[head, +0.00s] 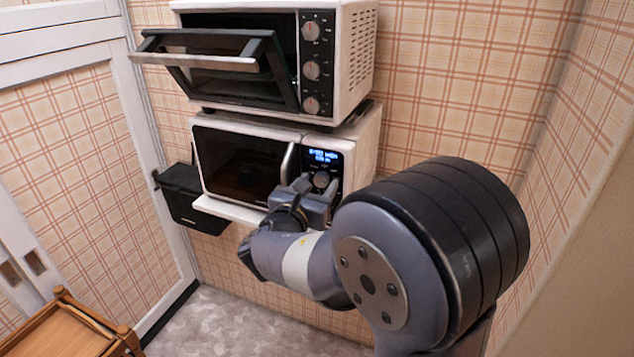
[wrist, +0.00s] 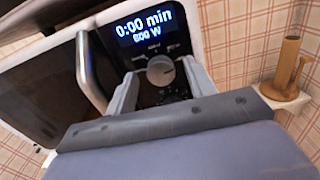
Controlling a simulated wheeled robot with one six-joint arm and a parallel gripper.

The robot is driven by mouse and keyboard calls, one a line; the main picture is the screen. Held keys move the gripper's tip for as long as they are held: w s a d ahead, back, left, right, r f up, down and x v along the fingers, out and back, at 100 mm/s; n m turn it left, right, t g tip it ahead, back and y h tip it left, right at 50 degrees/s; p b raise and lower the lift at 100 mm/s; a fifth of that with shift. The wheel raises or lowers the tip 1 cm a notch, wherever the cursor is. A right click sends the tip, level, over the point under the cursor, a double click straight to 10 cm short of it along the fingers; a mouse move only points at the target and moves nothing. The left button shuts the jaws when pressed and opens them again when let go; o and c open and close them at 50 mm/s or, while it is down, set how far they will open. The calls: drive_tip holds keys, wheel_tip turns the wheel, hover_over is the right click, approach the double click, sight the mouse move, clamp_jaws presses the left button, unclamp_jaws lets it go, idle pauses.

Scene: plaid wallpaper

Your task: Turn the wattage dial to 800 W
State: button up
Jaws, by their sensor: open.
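The white microwave (head: 362,150) has a dark door and a control panel on its right side. A silver round dial (wrist: 160,70) sits below the lit display; it also shows in the head view (head: 321,180). The display (wrist: 146,25) reads "0:00 min" and a wattage whose first digit is blurred, 600 W or 800 W. My gripper (wrist: 163,88) is open, with one finger on each side of the dial. I cannot tell whether the fingers touch it. In the head view my gripper (head: 314,197) is at the panel and hides its lower part.
A toaster oven (head: 358,50) with its door tilted open stands above the microwave. The microwave's door handle (wrist: 90,72) is close left of my gripper. A brown wooden object (wrist: 284,72) stands on a small ledge at right. A wooden cart (head: 60,330) is at lower left.

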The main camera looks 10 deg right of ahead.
drive_tip(key=shift+w+d, duration=0.15)
drive_tip(key=c, duration=1)
drive_tip(key=shift+o, duration=0.2)
drive_tip(key=shift+f+m+b, duration=0.15)
drive_tip(key=shift+m+b, duration=0.15)
drive_tip(key=shift+b, duration=0.35)
drive_tip(key=shift+f+m+b, duration=0.1)
drive_tip(key=shift+m+b, duration=0.4)
drive_tip(key=shift+b, duration=0.4)
drive_tip(key=shift+r+m+b, duration=0.25)
drive_tip(key=shift+m+b, duration=0.05)
drive_tip(key=shift+b, duration=0.05)
